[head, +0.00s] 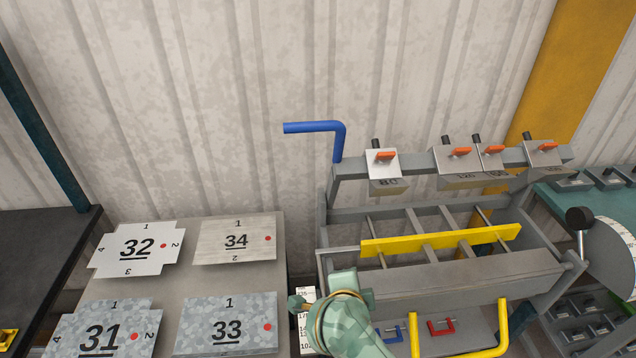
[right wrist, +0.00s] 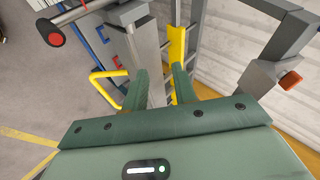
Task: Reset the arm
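My right arm (head: 345,318) comes up from the bottom middle of the head view, at the left end of the panel bender (head: 440,280). In the right wrist view my right gripper (right wrist: 163,82) has its two green fingers apart, with nothing held between them. Beyond the fingers are the bender's grey frame and its yellow bar (right wrist: 176,60). The yellow bar also shows in the head view (head: 440,242). A yellow handle (head: 414,330) stands at the bender's front and shows left of the fingers in the wrist view (right wrist: 103,88). My left gripper is not in view.
A blue crank handle (head: 315,127) rises at the bender's back left. Clamping blocks with orange levers (head: 384,172) sit on the top beam. Numbered sheet-metal panels (head: 236,241) lie on the left table. A black knob (head: 579,218) and disc stand at the right.

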